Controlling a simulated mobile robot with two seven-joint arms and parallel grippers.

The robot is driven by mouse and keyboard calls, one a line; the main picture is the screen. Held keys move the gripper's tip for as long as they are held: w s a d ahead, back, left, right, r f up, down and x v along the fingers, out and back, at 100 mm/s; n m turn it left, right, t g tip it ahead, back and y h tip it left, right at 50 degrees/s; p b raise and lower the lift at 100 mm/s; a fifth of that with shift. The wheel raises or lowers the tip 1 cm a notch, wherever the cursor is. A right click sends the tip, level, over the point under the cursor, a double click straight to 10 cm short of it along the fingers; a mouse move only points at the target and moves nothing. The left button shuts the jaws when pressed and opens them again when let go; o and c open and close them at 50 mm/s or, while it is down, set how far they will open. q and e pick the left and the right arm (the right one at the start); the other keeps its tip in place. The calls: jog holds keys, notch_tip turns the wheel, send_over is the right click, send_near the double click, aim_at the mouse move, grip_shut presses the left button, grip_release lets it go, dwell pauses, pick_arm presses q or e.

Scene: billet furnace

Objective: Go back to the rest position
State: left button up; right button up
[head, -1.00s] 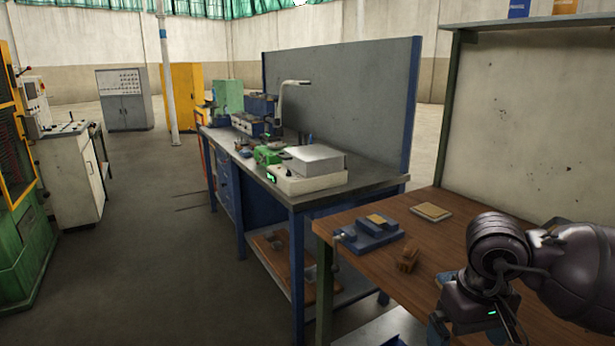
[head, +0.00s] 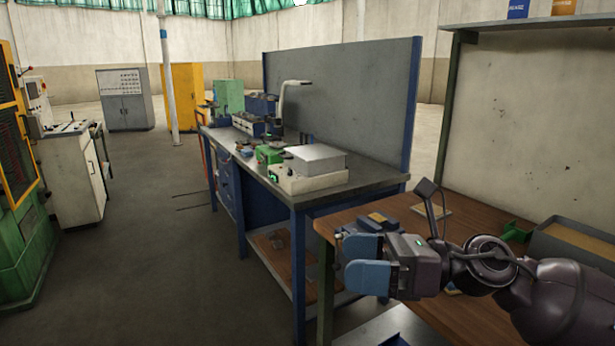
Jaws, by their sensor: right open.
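My right gripper (head: 362,262) reaches in from the lower right over the wooden table (head: 335,222). Its two blue fingers point left with a narrow gap between them, and I see nothing held in it. It covers part of a blue fixture (head: 379,220) on the table. My left gripper is not in view.
A grey open bin (head: 568,248) and a small green part (head: 517,231) are at the table's right. A flat tan pad (head: 440,211) lies behind my wrist. A blue-legged workbench (head: 380,181) with a white scale-like device (head: 308,178) stands behind.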

jog(key=w+d+f+n+t+h, duration=0.3)
jog(key=d+f+n+t+h, duration=0.45)
jog(key=n, duration=1.05)
jog(key=w+d+f+n+t+h, duration=0.4)
jog(key=f+n+t, duration=0.5)
jog(key=n, duration=0.8)
jog(key=s+d+f+m+g+h, duration=0.3)
jog(key=s+f+m, duration=0.3)
jog(key=s+f, duration=0.7)
jog(key=s+d+f+m+g+h, duration=0.3)
jog(key=s+d+f+m+g, duration=0.1)
jog(key=s+f, duration=0.9)
jog(key=shift+d+f+m+h, duration=0.2)
jog(key=shift+d+m+h, duration=0.15)
jog(key=shift+d+m, duration=0.6)
jog(key=shift+g, duration=0.25)
